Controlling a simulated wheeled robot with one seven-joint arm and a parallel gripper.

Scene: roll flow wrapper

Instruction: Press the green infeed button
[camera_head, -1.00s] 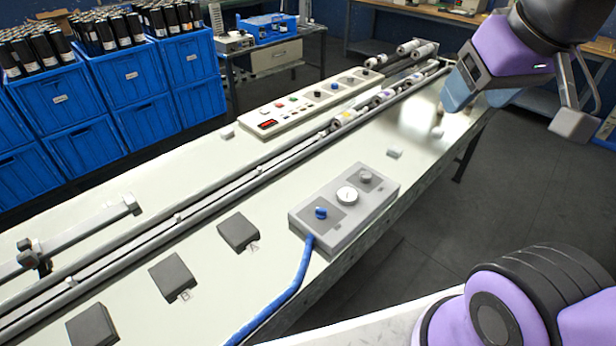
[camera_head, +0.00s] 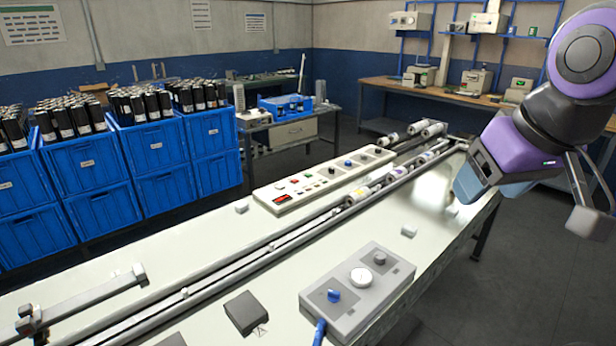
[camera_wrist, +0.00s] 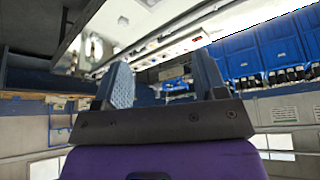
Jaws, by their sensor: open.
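A long beige control panel (camera_head: 323,182) lies on the far side of the white conveyor table in the head view. The buttons are too small for me to tell surely which one is the green infeed button. My gripper (camera_head: 484,188) is at the right of the head view, apart from the panel and to its right. In the wrist view my gripper (camera_wrist: 164,82) shows two spread blue-grey fingers with nothing between them.
A grey box (camera_head: 357,290) with a blue knob and a white dial sits at the table's near edge, with a blue cable. Rails and rollers (camera_head: 395,182) run along the table. Blue crates (camera_head: 150,150) of black-topped cylinders stand at left.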

